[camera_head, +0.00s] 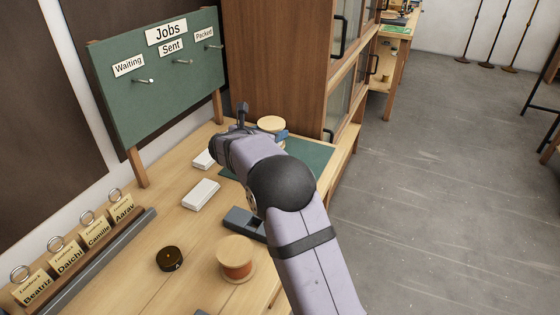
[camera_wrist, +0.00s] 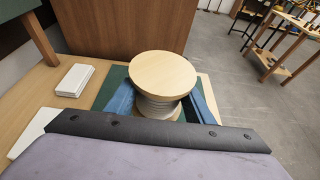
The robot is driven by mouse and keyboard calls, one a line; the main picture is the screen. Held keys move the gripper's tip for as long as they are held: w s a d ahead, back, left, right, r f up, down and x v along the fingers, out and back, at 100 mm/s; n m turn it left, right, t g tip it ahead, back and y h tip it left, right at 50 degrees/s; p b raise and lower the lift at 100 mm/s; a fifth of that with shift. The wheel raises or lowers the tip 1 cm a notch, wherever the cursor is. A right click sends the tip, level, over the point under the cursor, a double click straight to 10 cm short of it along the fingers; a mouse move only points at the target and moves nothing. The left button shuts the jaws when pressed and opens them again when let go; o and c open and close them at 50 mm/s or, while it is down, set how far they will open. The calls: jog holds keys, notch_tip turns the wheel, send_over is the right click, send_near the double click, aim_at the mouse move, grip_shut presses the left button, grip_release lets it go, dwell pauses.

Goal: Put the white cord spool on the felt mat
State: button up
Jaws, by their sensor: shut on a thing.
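The white cord spool (camera_wrist: 162,76) has pale round wooden ends, with white cord showing below the top one in the wrist view. My gripper (camera_wrist: 160,103) is shut on it, a blue finger on each side. In the head view the spool (camera_head: 271,124) shows just beyond my wrist, partly hidden by it. The dark green felt mat (camera_head: 312,156) lies on the bench below and around my gripper, and my arm covers part of it. The spool is upright over the mat's far part. I cannot tell whether its base touches the mat.
A spool of orange cord (camera_head: 236,262), a black round item (camera_head: 170,259) and a dark grey tray (camera_head: 241,221) stand nearer. White boxes (camera_head: 201,194) lie left of the mat. A wooden cabinet (camera_head: 275,60) stands behind, and a green Jobs board (camera_head: 160,90) at left.

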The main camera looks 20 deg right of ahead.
jog(key=shift+f+p, duration=0.35)
jog(key=shift+f, duration=4.6)
jog(key=shift+f, duration=0.1)
jog(key=shift+f, duration=0.15)
jog(key=o, duration=1.2)
jog(key=shift+r, duration=0.25)
jog(key=b+v, duration=0.2)
jog(key=v, duration=1)
